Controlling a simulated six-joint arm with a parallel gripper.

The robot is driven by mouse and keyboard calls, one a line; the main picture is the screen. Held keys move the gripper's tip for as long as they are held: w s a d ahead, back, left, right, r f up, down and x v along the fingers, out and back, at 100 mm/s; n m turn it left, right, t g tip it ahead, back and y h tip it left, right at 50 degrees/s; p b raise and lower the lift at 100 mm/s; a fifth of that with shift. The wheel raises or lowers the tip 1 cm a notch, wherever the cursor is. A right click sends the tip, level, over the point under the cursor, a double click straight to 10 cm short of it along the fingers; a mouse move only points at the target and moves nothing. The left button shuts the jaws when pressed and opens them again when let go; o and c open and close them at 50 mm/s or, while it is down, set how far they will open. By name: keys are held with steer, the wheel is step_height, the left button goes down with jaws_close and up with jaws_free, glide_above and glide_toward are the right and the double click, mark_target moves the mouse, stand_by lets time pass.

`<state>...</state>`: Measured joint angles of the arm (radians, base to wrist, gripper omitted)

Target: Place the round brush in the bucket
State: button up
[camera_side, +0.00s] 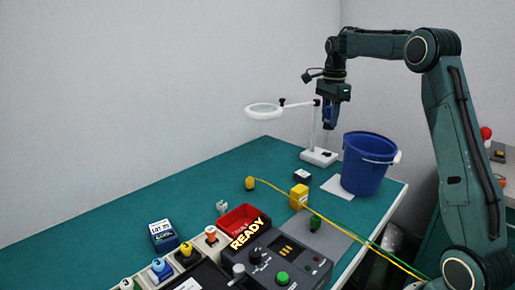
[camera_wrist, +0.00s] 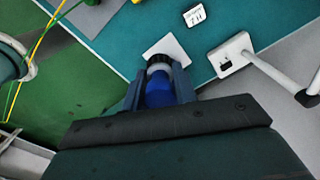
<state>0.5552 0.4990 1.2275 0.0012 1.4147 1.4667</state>
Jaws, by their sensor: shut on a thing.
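My gripper (camera_side: 330,113) is high above the back right of the table, pointing down, and shut on the round brush. In the wrist view, the brush (camera_wrist: 159,92) shows as a blue body with a pale band and a dark end between the fingers. The blue bucket (camera_side: 366,166) stands upright near the table's right edge, with a pale lug on its rim. In the side view the gripper is above and left of the bucket's opening, apart from it. The bucket's inside is mostly hidden, and I cannot make the bucket out in the wrist view.
A magnifier lamp's white base (camera_side: 319,157) and post stand left of the bucket. A white sheet (camera_side: 338,187) and a small dark labelled box (camera_side: 302,175) lie nearby. A yellow cable (camera_side: 330,222) crosses the table.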

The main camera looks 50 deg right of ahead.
steer(key=s+d+r+m, duration=0.3)
steer(key=s+d, duration=0.6)
steer(key=d, duration=0.3)
steer(key=shift+s+d+m, duration=0.35)
steer(key=shift+m, duration=0.05)
step_height(320, 180, down, 11)
stand_by(0.6)
steer(key=o, duration=1)
steer(key=shift+o, duration=0.2)
steer(key=shift+r, duration=0.1)
